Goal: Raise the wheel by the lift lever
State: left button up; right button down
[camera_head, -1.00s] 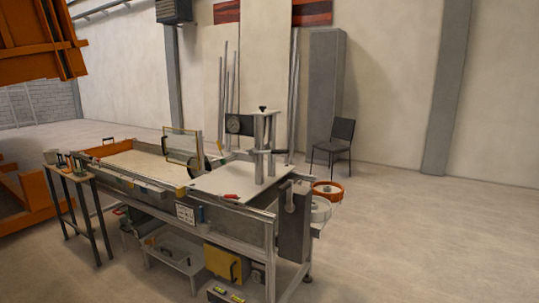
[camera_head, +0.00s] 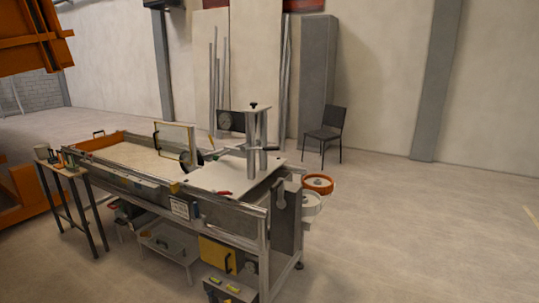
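The sandbed bench (camera_head: 234,208) stands left of centre, with a pale bed in its trough. A small dark wheel (camera_head: 190,160) stands upright at the right end of the bed, partly hidden by a clear framed panel (camera_head: 174,141). A thin bar (camera_head: 228,150) runs from near the wheel to a post stand (camera_head: 257,130) on the bench top; I cannot tell whether it is the lift lever. A small red-handled piece (camera_head: 223,193) lies by the top's front edge. A grey handle (camera_head: 281,187) shows at the bench's right end. Neither gripper is in view.
A small side table (camera_head: 67,172) with small items stands left of the bench. A yellow box (camera_head: 216,256) sits on the lower shelf. An orange ring-shaped container (camera_head: 317,182) hangs off the right end. A black chair (camera_head: 325,131) stands behind. Floor in front and right is clear.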

aim_at(260, 149)
jog(key=i+j+u, duration=0.3)
jog(key=i, duration=0.6)
jog(key=i+l+u, duration=0.15)
jog(key=i+u, duration=0.2)
jog(key=i, duration=0.55)
